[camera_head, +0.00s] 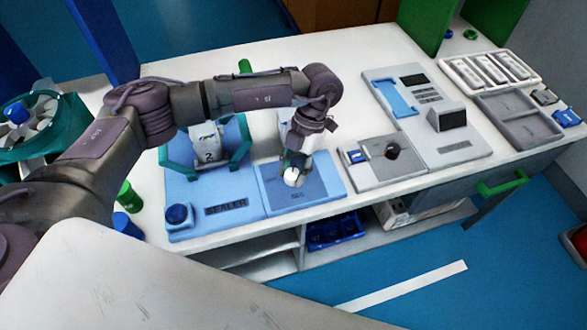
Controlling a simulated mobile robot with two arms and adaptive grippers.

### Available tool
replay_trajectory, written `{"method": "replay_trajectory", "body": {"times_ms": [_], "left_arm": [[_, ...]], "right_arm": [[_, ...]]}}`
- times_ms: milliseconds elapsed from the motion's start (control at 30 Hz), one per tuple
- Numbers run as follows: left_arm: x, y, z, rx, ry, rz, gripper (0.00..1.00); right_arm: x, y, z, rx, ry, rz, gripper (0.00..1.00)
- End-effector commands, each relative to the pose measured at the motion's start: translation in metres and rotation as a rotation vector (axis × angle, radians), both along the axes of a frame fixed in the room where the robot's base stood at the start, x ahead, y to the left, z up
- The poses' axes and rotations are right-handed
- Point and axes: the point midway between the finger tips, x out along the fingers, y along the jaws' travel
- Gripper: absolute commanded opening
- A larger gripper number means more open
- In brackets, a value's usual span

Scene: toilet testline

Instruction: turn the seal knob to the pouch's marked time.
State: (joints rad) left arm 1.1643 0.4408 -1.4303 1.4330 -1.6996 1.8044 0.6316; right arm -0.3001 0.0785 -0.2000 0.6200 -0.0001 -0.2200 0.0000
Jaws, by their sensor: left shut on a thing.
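The blue sealer (190,217) lies at the front left of the white table. A white pouch (205,145) marked with a 2 stands in the sealer's teal frame. The seal knob (293,179) is a round white knob on the blue panel to the right of the sealer's label. My left gripper (293,168) points down over this panel and is shut on the knob. Its fingers hide part of the knob, and I cannot read where the knob points. My right gripper is not in view.
A grey panel with a dark knob (392,151) is to the right, and a larger grey device (445,145) with a screen is behind it. Trays (519,121) stand at the far right. A teal fan-like machine (40,125) is at the left. The table's back middle is clear.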

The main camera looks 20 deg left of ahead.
Motion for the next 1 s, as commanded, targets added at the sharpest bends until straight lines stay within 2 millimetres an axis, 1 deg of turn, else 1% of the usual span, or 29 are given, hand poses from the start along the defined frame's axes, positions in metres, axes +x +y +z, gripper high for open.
{"method": "replay_trajectory", "body": {"times_ms": [33,67,100,200,400,467,567,667,1000], "left_arm": [[0.001,0.0,0.001,-0.001,-0.004,0.002,0.03],[0.001,0.0,0.001,-0.001,-0.004,0.002,0.42],[0.001,0.0,0.001,-0.001,-0.004,0.002,0.49],[0.001,0.0,0.001,0.0,-0.003,0.002,0.63],[0.001,0.0,0.0,0.0,-0.001,0.002,0.63],[0.001,0.0,0.0,-0.001,-0.001,0.002,0.63],[0.002,-0.001,0.004,0.0,-0.003,0.002,0.63],[0.007,-0.003,0.015,-0.002,-0.005,0.002,0.63],[0.033,-0.012,0.081,-0.001,-0.005,0.002,0.63]], "right_arm": [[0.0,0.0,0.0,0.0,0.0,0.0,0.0],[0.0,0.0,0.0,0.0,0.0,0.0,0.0],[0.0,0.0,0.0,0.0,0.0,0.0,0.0],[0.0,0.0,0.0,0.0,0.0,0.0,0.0],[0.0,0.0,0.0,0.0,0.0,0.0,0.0],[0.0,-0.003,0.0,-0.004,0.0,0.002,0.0],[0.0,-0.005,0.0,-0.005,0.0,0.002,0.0],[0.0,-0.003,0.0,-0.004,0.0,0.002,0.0],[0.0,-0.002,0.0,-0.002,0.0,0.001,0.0]]}}
